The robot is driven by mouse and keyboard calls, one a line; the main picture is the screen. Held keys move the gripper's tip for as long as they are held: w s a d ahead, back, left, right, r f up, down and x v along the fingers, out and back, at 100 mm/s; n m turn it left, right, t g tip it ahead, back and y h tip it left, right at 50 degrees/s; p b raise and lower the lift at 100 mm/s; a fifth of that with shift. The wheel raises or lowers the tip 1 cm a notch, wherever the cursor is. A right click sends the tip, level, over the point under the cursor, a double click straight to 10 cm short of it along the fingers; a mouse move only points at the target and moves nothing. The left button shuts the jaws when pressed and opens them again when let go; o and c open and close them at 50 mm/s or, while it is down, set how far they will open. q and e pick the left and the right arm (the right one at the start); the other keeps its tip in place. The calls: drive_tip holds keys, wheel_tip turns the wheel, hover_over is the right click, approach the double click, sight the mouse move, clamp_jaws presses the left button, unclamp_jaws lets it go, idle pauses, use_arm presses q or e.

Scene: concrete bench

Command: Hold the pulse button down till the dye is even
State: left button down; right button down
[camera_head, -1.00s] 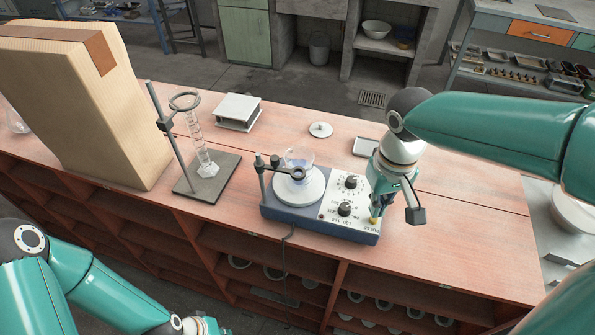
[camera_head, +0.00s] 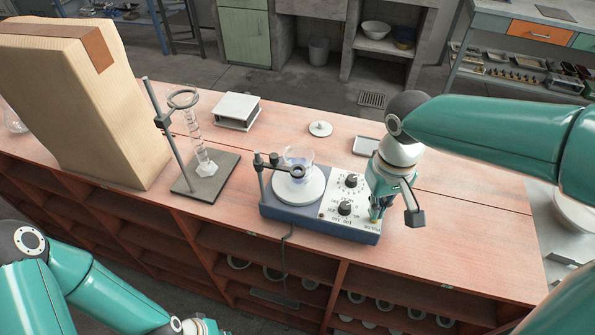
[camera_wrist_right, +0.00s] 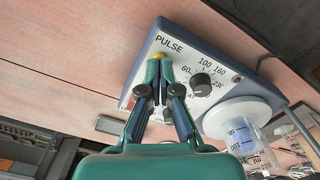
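The stirrer (camera_head: 330,228) is a blue box with a white panel, two dark knobs and a white round plate (camera_head: 312,192). A clear glass beaker (camera_head: 299,155) stands on the plate; a clamp partly covers it, and its contents look faintly bluish, too small to judge evenness. In the right wrist view the beaker (camera_wrist_right: 240,132) shows at the lower right. The yellow pulse button (camera_wrist_right: 160,54) sits below the word PULSE. My right gripper (camera_head: 376,216) points down with its fingers together, and its tips (camera_wrist_right: 160,64) are at the button, apparently touching it.
A stand with a ring and glass tube (camera_head: 205,188) is left of the stirrer, beside a tall cardboard box (camera_head: 90,115). The bench right of the stirrer is clear.

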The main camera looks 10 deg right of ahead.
drive_tip(key=shift+f+b, duration=0.45)
drive_tip(key=shift+f, duration=0.1)
drive_tip(key=shift+r, duration=0.1)
idle(3.3)
wheel_tip(320, 180, up, 6)
drive_tip(key=p, duration=0.5)
